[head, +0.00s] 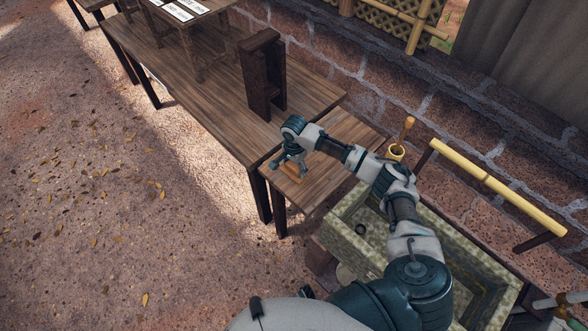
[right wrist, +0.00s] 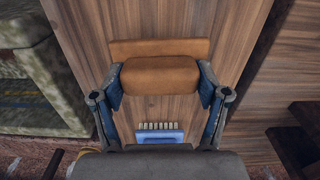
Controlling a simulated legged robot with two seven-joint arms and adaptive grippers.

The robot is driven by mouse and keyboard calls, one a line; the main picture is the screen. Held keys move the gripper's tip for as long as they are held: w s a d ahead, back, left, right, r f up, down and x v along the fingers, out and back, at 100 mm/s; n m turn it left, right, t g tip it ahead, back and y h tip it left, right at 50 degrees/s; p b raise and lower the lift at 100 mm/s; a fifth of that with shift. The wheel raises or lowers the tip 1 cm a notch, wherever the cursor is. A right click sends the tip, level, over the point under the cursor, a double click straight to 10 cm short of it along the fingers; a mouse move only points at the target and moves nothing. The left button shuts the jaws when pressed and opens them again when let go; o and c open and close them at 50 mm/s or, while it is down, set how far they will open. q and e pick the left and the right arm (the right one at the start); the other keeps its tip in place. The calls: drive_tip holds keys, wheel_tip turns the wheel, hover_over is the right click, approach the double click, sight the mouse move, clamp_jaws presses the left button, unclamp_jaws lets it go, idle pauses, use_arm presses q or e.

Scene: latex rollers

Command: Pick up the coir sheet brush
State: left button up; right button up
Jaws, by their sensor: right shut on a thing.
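The coir sheet brush, an orange-brown wooden block (right wrist: 160,78) with a wider flat part behind it, is between the two fingers of my right gripper (right wrist: 161,84) in the right wrist view. The fingers are shut on its two ends. In the head view the right gripper (head: 289,164) points down over the small wooden table, and a little of the brush (head: 291,173) shows below it. Its bristles are hidden, and I cannot tell whether it touches the tabletop. My left gripper is not in view.
The small table (head: 345,134) adjoins a longer wooden table (head: 200,90) bearing a dark upright wooden frame (head: 263,77). A small blue-and-cream item (right wrist: 160,135) lies below the brush in the wrist view.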

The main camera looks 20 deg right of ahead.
drive_tip(key=shift+s+a+r, duration=0.1)
drive_tip(key=shift+a+r, duration=0.1)
drive_tip(key=shift+r, duration=0.35)
drive_tip(key=shift+a+r, duration=0.15)
drive_tip(key=shift+r, duration=0.35)
drive_tip(key=s+a, duration=0.2)
drive_tip(key=a, duration=0.5)
drive_tip(key=s+a+r, duration=0.1)
drive_tip(key=s+a, duration=0.2)
drive_tip(key=a, duration=0.4)
drive_tip(key=shift+a+r, duration=0.25)
drive_tip(key=shift+a, duration=0.1)
